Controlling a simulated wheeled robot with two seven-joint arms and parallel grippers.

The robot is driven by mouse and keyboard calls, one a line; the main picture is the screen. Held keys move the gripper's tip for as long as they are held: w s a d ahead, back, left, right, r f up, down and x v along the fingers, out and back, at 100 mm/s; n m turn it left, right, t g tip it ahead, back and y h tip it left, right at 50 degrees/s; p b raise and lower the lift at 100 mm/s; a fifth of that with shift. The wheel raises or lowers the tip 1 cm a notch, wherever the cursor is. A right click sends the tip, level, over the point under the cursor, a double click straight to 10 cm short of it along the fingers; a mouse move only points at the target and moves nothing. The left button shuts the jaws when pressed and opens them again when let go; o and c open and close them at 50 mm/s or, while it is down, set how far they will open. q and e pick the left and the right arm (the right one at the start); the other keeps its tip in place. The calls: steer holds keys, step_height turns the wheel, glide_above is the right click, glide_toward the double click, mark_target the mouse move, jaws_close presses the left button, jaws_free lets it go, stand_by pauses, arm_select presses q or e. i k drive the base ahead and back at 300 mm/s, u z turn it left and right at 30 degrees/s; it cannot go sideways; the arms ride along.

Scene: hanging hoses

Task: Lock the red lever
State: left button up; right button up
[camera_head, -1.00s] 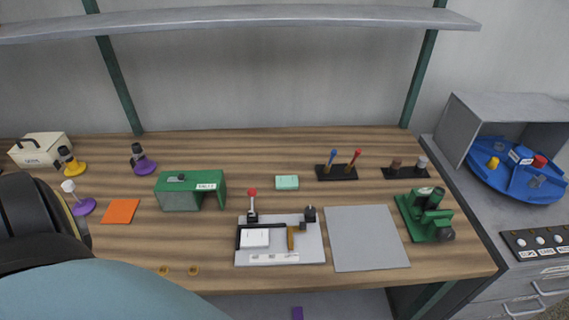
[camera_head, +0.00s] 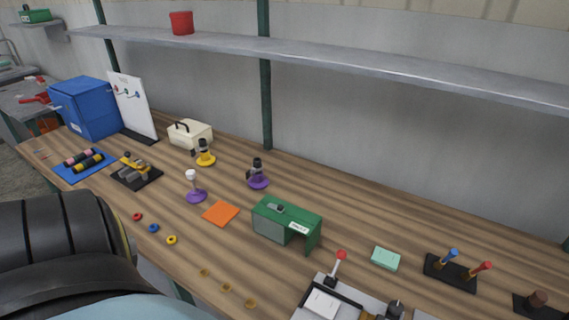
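A lever with a red ball knob (camera_head: 341,256) stands up, slightly tilted, on a grey plate fixture (camera_head: 315,286) at the bottom edge of the head view. A white block (camera_head: 322,304) lies on this fixture beside the lever. The lower part of the fixture is cut off by the frame, so I cannot tell the lever's lock state. Neither of my grippers shows in the head view.
A green housing (camera_head: 286,222) stands left of the fixture, and a mint block (camera_head: 385,258) lies behind it. An orange square (camera_head: 221,213), purple-based stands and a blue box (camera_head: 88,108) are farther left. A shelf (camera_head: 330,55) runs above the bench.

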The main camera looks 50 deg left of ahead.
mark_target(340, 254)
steer(key=u, duration=1.05)
steer(key=k, duration=0.5)
steer(key=u, duration=2.05)
steer(key=k, duration=0.9)
steer(key=z, duration=0.85)
steer(key=i, duration=0.5)
steer(key=z, duration=0.05)
